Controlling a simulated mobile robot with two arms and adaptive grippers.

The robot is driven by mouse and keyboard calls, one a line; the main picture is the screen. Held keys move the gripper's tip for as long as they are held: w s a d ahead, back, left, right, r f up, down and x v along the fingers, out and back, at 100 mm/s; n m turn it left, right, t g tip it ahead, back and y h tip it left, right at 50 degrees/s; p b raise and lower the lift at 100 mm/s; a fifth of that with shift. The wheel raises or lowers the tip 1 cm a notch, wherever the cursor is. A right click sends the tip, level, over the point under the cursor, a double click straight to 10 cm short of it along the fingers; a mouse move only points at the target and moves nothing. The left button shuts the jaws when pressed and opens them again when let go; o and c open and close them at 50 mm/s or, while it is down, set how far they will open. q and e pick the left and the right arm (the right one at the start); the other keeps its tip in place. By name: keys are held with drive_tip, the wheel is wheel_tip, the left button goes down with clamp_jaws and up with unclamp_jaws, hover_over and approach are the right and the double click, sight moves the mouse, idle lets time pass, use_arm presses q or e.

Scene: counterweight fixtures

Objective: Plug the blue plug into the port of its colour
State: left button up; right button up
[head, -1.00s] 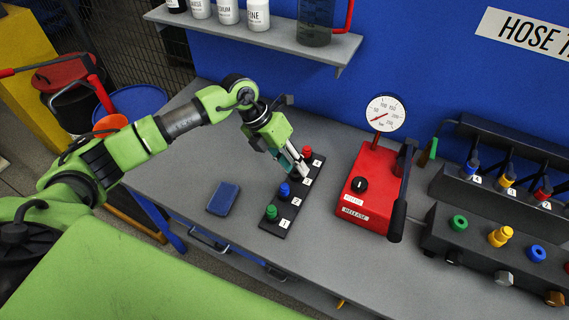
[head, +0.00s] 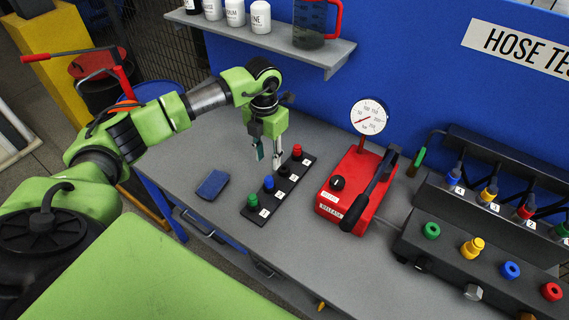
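The blue plug (head: 268,183) stands upright in a black strip (head: 265,218) on the bench, between a green plug (head: 252,200) and an unfilled-looking black spot (head: 284,171); a red plug (head: 297,151) stands at the far end. The blue port (head: 511,270) is a ring on the dark port block at the right, between the yellow and red ports. My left gripper (head: 268,162) points down near the strip's far-left side, just behind the blue plug in the picture. Its fingers are apart with nothing seen between them. My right gripper is out of view.
The port block (head: 450,265) also has a green port (head: 432,230), a yellow plug (head: 472,248) in its place and a red port (head: 551,291). A red pump (head: 350,185) with gauge and lever stands between strip and block. A blue pad (head: 212,185) lies left of the strip.

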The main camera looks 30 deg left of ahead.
sight(269, 178)
use_arm(q)
drive_tip(key=shift+d+f, duration=0.1)
drive_tip(key=shift+d, duration=0.1)
drive_tip(key=shift+f, duration=0.15)
drive_tip(key=f+b, duration=0.1)
drive_tip(key=f, duration=0.1)
drive_tip(key=a+f+b, duration=0.1)
drive_tip(key=shift+f+b, duration=0.3)
drive_tip(key=shift+f, duration=0.1)
drive_tip(key=f+b, duration=0.4)
drive_tip(key=f, duration=0.1)
drive_tip(key=shift+d+f, duration=0.2)
drive_tip(key=shift+f, duration=0.35)
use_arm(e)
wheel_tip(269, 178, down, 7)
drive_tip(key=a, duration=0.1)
use_arm(q)
drive_tip(key=shift+r, duration=0.1)
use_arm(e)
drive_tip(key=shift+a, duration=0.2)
use_arm(q)
clamp_jaws()
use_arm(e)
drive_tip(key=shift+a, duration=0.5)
